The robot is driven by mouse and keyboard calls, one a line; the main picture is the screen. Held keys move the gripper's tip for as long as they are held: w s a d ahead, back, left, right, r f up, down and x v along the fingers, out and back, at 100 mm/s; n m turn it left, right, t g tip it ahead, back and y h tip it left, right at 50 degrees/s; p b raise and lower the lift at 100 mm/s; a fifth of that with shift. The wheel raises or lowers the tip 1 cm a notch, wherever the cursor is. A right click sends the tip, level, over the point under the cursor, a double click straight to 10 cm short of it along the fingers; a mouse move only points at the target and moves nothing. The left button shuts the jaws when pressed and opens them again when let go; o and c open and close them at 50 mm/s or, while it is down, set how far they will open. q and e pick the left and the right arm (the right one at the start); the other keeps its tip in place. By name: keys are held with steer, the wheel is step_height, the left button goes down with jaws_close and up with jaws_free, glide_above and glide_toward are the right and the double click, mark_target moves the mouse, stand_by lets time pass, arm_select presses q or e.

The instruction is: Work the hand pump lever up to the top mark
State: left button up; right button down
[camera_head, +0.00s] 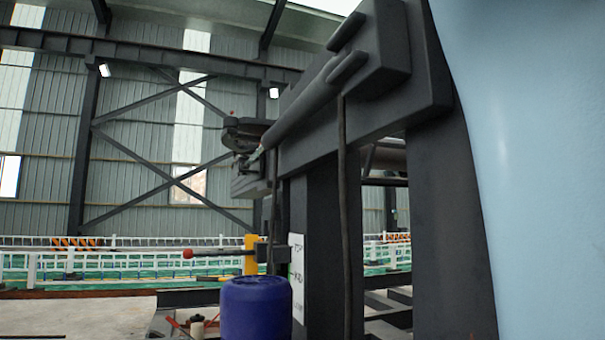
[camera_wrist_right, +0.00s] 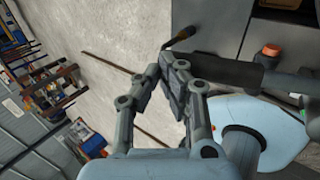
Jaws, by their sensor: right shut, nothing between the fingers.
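In the head view the pump lever (camera_head: 215,253) is a thin dark rod with a red knob (camera_head: 187,254) at its left end. It lies about level and runs right to the pump's dark block beside a yellow part (camera_head: 250,254). A white mark plate (camera_head: 297,277) stands just right of it; the lever's bar sits near the height of the plate's top lettering. My right gripper (camera_wrist_right: 164,72) shows only in the wrist view, shut and empty. I cannot tell its distance from the lever. My left gripper is not in view.
A blue drum (camera_head: 257,308) stands below the pump. A large dark press frame (camera_head: 445,180) fills the centre right, with a slanted cylinder (camera_head: 315,98) and hanging hoses. White railings (camera_head: 110,262) cross behind. The wrist view shows bare concrete floor (camera_wrist_right: 110,35) and cluttered racks (camera_wrist_right: 55,90).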

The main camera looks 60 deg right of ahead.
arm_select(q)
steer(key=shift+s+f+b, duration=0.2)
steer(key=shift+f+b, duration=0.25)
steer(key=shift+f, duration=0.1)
arm_select(e)
steer(key=shift+w+a+f, duration=0.1)
steer(key=shift+a+f, duration=0.1)
steer(key=shift+f, duration=0.5)
arm_select(q)
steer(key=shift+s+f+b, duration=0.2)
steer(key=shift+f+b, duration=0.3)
steer(key=shift+b, duration=0.05)
arm_select(e)
steer(key=shift+w+a+f, duration=0.1)
steer(key=shift+f, duration=0.6)
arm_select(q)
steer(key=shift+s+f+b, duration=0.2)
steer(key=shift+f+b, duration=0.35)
arm_select(e)
steer(key=shift+a+f, duration=0.1)
steer(key=shift+f, duration=0.55)
arm_select(q)
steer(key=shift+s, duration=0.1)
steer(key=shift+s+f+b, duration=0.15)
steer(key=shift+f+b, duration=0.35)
steer(key=shift+b, duration=0.05)
arm_select(e)
steer(key=shift+w+f, duration=0.1)
steer(key=shift+f, duration=0.65)
